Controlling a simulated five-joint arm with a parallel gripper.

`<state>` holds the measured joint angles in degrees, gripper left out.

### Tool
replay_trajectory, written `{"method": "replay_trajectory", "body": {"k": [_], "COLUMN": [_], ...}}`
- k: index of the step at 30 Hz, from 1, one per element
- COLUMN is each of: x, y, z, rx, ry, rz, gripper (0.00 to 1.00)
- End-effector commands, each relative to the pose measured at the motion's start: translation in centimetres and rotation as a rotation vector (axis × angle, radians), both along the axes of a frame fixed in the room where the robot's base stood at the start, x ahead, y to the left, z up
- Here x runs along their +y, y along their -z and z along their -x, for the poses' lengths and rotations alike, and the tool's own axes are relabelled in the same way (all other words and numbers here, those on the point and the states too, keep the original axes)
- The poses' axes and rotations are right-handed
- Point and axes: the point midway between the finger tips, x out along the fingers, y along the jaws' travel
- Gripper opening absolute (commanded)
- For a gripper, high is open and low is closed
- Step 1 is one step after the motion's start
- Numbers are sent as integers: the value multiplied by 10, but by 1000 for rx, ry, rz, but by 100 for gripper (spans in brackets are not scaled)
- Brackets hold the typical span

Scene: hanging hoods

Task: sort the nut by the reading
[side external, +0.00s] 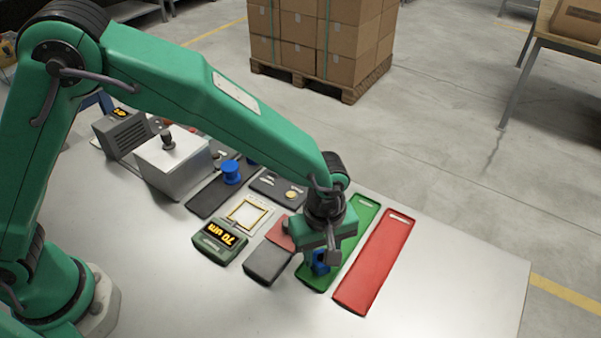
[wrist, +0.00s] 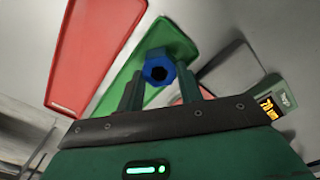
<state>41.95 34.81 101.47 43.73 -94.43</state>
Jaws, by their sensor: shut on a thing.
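My gripper (side external: 320,258) is shut on a blue nut (side external: 319,268), a hollow piece with a dark hole in the wrist view (wrist: 158,66). It holds the nut over the near end of the green tray (side external: 312,284); I cannot tell whether the nut touches it. The green tray also shows in the wrist view (wrist: 150,45). The red tray (side external: 375,262) lies parallel on the right, empty except for a pale label. The green meter (side external: 220,243) has a lit amber display that appears to read 70 um, seen upside down.
A dark grey block (side external: 268,262) lies left of the green tray. A yellow-framed square plate (side external: 247,214), a blue spool-like piece (side external: 231,172) and a grey box with a knob (side external: 172,160) stand farther left. Bare table (side external: 450,280) lies right of the red tray.

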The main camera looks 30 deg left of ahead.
Motion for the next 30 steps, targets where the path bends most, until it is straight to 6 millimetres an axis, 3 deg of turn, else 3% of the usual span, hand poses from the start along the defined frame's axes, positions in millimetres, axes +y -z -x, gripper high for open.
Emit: {"method": "replay_trajectory", "body": {"k": [8,9,12,23,30], "x": [0,0,0,0,-1], "y": [4,4,4,2,-15], "z": [0,0,0,0,-1], "rx": [-1,-1,-1,0,-2], "ry": [0,0,0,0,0], "rz": [1,1,1,0,2], "gripper": [3,44,61,61,61]}}
